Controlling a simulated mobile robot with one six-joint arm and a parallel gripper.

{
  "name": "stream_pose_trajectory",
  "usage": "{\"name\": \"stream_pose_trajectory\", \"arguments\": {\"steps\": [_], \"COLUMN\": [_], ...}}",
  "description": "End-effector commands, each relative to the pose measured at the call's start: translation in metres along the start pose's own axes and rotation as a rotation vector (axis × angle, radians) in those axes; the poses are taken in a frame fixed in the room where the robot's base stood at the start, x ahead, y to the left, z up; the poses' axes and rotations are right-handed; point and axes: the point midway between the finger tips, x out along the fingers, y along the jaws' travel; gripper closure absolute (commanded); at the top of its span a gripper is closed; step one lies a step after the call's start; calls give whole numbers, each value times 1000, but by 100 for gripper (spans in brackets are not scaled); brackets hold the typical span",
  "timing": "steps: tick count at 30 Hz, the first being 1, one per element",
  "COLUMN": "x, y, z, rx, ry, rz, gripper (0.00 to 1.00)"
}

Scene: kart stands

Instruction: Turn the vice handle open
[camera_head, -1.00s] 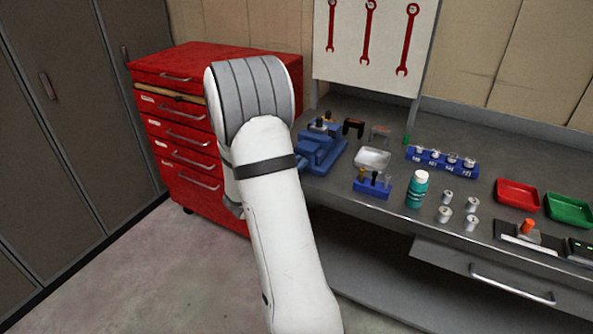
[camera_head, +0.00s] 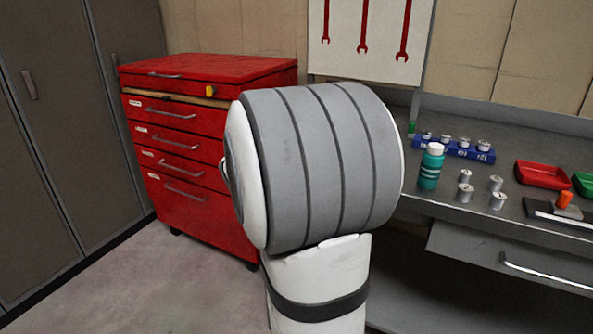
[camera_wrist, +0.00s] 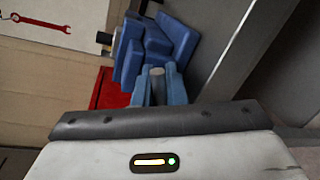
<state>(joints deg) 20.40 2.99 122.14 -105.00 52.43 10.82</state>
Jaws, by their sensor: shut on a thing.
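The blue vice (camera_wrist: 165,42) shows in the wrist view, just beyond my gripper, on its side in that picture. A grey round bar (camera_wrist: 157,84) stands between two blue parts of it, close to the gripper body. My gripper (camera_wrist: 156,120) fills the bottom of the wrist view as a dark grey bar on a white housing. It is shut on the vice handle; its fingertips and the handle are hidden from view. In the head view my arm covers the vice and the gripper.
A red drawer cabinet (camera_head: 190,222) stands left of my arm. On the grey workbench (camera_head: 470,214) at right are a teal bottle (camera_head: 429,172), several metal cylinders, a blue holder (camera_head: 456,150) and a red tray (camera_head: 543,174). Red wrenches hang on the panel behind.

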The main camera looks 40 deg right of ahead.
Motion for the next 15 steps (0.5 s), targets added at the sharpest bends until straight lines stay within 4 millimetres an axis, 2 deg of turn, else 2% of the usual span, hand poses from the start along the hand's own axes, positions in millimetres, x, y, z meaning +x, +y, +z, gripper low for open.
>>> {"name": "stream_pose_trajectory", "arguments": {"steps": [1,15], "x": [2,2], "y": [-9,-11], "z": [-4,-5], "rx": [49,366], "ry": [8,73], "rz": [7,9], "gripper": [100,100]}}
